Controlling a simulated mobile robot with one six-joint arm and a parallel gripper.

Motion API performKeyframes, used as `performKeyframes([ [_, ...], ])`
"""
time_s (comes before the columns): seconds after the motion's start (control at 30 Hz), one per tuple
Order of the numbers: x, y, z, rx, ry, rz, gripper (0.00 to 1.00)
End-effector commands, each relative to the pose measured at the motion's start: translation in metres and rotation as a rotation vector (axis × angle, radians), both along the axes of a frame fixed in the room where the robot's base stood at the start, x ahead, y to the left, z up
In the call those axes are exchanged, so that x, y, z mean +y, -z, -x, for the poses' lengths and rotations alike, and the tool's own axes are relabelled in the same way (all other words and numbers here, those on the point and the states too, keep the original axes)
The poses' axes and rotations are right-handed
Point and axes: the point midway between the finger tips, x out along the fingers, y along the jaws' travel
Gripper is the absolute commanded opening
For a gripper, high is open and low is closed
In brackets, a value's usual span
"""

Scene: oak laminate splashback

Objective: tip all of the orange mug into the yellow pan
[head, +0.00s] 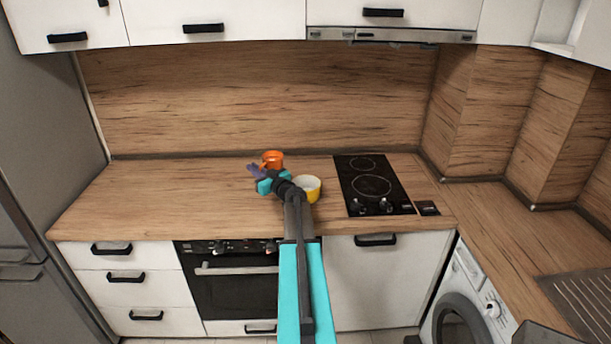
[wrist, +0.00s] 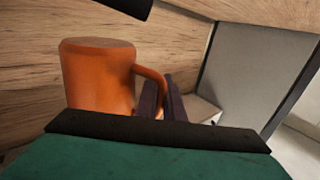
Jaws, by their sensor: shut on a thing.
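The orange mug (head: 273,159) is near the back of the wooden counter, just beyond my gripper. In the wrist view the mug (wrist: 98,80) looks about upright, with a brownish top; I cannot tell what is in it. My gripper (head: 257,171) has its dark fingers (wrist: 172,102) shut on the mug's handle (wrist: 152,82). Whether the mug's base touches the counter is unclear. The yellow pan (head: 314,193), pale inside, stands on the counter right of the mug and closer to me. My arm hides part of its left side.
A black hob (head: 372,185) with dark knobs lies right of the pan. The counter (head: 160,195) is clear to the left. The wooden splashback (head: 250,100) rises close behind the mug, with wall cabinets and a hood (head: 390,35) above.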

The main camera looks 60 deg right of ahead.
Motion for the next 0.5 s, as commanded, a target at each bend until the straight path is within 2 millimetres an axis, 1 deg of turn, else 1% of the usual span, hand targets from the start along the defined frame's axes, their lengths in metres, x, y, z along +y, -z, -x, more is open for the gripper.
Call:
performKeyframes([
  [0.27, 0.0000, -0.0016, 0.0001, -0.009, 0.000, -0.006, 0.00],
  [0.5, -0.0037, -0.0025, 0.0029, -0.052, 0.000, -0.065, 0.00],
])
